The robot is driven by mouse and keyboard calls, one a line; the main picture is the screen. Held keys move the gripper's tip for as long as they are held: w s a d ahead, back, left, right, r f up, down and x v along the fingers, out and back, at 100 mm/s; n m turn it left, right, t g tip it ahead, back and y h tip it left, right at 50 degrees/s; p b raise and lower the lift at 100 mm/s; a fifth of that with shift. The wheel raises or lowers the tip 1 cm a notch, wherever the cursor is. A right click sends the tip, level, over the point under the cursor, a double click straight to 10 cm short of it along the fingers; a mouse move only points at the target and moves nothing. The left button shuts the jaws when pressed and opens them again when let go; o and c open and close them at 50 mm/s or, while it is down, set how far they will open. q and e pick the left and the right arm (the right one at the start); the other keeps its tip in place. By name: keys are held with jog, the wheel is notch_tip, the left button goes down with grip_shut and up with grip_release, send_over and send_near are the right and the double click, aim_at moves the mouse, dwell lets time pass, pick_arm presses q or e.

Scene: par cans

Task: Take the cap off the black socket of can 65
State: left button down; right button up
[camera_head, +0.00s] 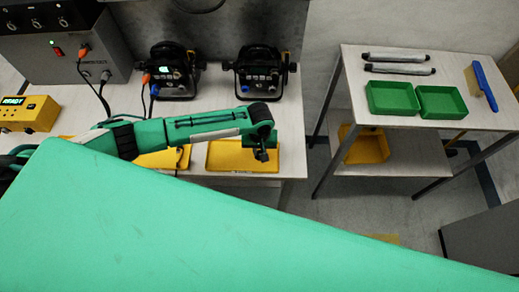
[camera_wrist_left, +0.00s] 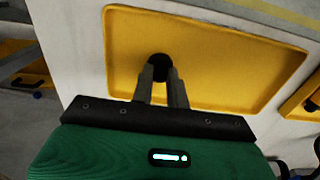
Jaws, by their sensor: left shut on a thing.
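My left gripper (camera_head: 262,155) is over the yellow tray (camera_head: 214,160) at the front of the bench. In the left wrist view its fingers (camera_wrist_left: 163,88) are shut on a small round black cap (camera_wrist_left: 158,64), with the yellow tray (camera_wrist_left: 220,50) behind it. I cannot tell how high above the tray the cap is. Two black par cans stand at the back: the left can (camera_head: 173,72) has a lit display and an orange plug, the right can (camera_head: 262,72) has no cable that I can see. Their numbers and the black socket are too small to make out. My right gripper is not in view.
A grey box (camera_head: 75,52) with cables and a yellow meter (camera_head: 28,113) stand at the left. A second yellow tray (camera_head: 160,158) is partly behind my left arm. A side table (camera_head: 390,130) at the right holds green bins (camera_head: 441,102). A floor gap separates the tables.

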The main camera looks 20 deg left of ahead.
pick_arm(q)
jog(key=shift+s, duration=0.1)
jog(key=c, duration=1.3)
grip_release()
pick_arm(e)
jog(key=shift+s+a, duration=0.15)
pick_arm(q)
notch_tip(320, 180, up, 14)
jog(key=b, duration=0.2)
jog(key=shift+b, duration=0.4)
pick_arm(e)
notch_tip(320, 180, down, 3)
pick_arm(q)
jog(key=shift+f, duration=0.1)
